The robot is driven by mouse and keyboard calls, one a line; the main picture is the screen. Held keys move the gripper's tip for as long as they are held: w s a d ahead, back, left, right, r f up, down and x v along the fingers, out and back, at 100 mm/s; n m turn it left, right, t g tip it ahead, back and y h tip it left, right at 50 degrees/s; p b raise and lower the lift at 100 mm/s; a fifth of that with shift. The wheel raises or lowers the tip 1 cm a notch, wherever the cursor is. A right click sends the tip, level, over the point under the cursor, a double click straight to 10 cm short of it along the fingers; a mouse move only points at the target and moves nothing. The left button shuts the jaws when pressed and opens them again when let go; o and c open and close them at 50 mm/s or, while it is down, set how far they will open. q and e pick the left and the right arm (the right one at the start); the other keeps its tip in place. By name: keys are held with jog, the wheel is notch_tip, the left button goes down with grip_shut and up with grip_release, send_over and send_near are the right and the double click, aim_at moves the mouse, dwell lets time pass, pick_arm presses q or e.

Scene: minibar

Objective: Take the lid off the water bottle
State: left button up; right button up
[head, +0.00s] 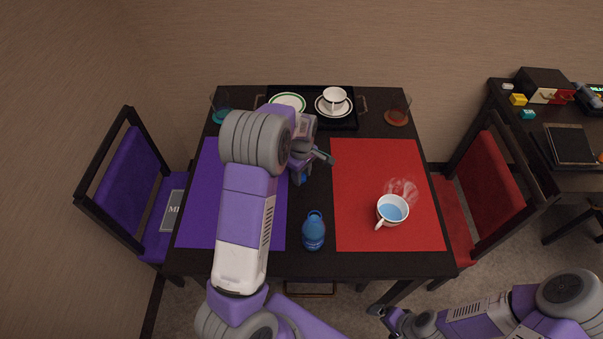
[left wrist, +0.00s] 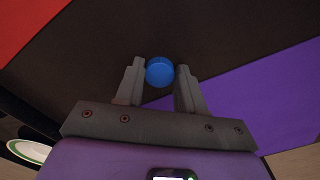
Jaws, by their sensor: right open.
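The blue water bottle (head: 313,233) stands upright at the near edge of the table, in the gap between the purple and red mats. My left gripper (head: 312,160) is above the table, farther back than the bottle and apart from it. In the left wrist view, the blue round lid (left wrist: 160,71) sits between the two fingertips (left wrist: 160,75), which close on its sides. My left arm hides part of the purple mat. My right gripper (head: 385,313) is open and empty at the lower right, off the table.
A steaming white mug (head: 382,219) stands on the red mat (head: 365,165). A black tray (head: 345,123) with dishes and two glasses are at the back. The purple mat (head: 200,205) is left. Chairs stand at both sides; a side table is right.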

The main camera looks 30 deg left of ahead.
pick_arm(q)
jog(key=shift+o, duration=1.3)
jog(key=shift+r, duration=0.15)
notch_tip(320, 180, up, 12)
jog(key=p, duration=0.4)
jog(key=shift+r, duration=0.1)
